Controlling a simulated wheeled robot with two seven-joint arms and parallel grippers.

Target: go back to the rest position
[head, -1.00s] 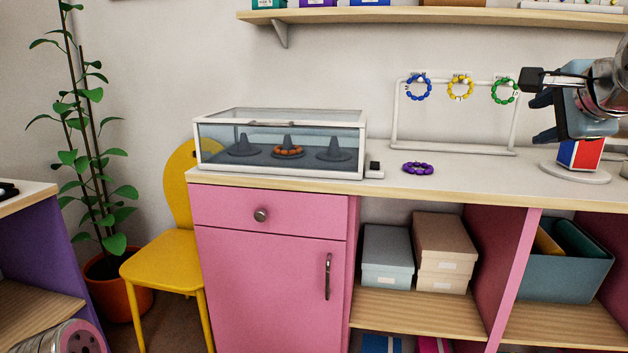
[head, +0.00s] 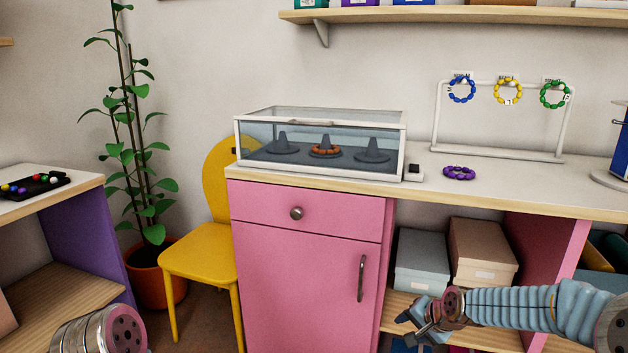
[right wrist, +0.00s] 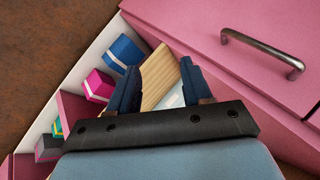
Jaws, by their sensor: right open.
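My right gripper (head: 414,326) is open and empty, low in front of the pink cabinet's open shelves, below the counter top. In the right wrist view its two dark fingers (right wrist: 160,82) stand apart, with a wooden shelf edge and part of a pale box showing between them. It touches nothing that I can see. My left gripper is not in view.
The pink cabinet (head: 300,255) carries a glass case (head: 320,168) with an orange bracelet (head: 325,151) on a cone. A purple bracelet (head: 459,173) lies on the counter. Blue, yellow and green bracelets hang on a white rack (head: 498,155). A yellow chair (head: 203,254) stands left.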

